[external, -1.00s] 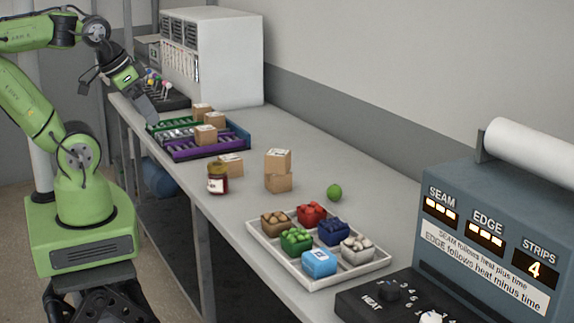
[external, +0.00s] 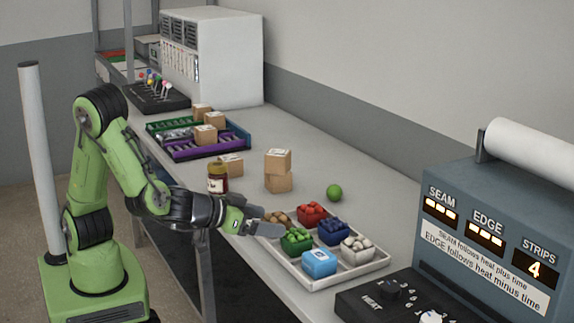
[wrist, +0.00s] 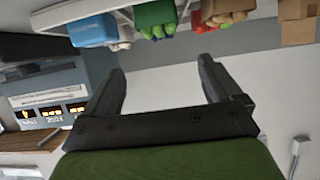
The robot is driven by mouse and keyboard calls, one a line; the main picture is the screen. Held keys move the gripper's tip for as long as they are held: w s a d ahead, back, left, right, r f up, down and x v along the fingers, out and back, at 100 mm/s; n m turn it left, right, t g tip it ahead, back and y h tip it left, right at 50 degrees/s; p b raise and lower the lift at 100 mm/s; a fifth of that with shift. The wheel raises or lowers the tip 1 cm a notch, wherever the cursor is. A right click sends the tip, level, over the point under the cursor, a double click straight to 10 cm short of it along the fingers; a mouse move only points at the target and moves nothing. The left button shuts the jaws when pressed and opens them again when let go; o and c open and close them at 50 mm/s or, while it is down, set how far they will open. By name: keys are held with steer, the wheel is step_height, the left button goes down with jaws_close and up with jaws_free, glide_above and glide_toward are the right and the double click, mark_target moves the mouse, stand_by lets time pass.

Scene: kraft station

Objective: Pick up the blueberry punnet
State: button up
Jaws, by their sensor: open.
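The blueberry punnet (external: 333,232) is a dark blue tub of blue berries in the white tray (external: 378,266). It sits between the red punnet (external: 312,213), the green punnet (external: 296,240) and the white punnet (external: 357,249). My gripper (external: 266,221) is open and empty at the tray's left side, beside the brown punnet (external: 278,217), which it partly hides. The blueberry punnet is apart from my fingers, beyond the green and red ones. In the wrist view, my open fingers (wrist: 161,70) point toward the tray; the blueberry punnet is mostly hidden there behind the green one.
A light blue box (external: 319,263) fills the tray's front corner. A jar (external: 217,180), stacked cartons (external: 278,172) and a green ball (external: 334,192) stand behind the tray. The grey machine (external: 490,240) with its dial panel is at the right. The bench between jar and tray is clear.

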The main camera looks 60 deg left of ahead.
mark_target(323, 227)
steer(key=x, duration=1.5)
steer(key=shift+w+a+p, duration=0.15)
steer(key=shift+w+p, duration=0.2)
steer(key=shift+w, duration=0.1)
steer(key=shift+s+r, duration=0.1)
steer(key=shift+c, duration=0.3)
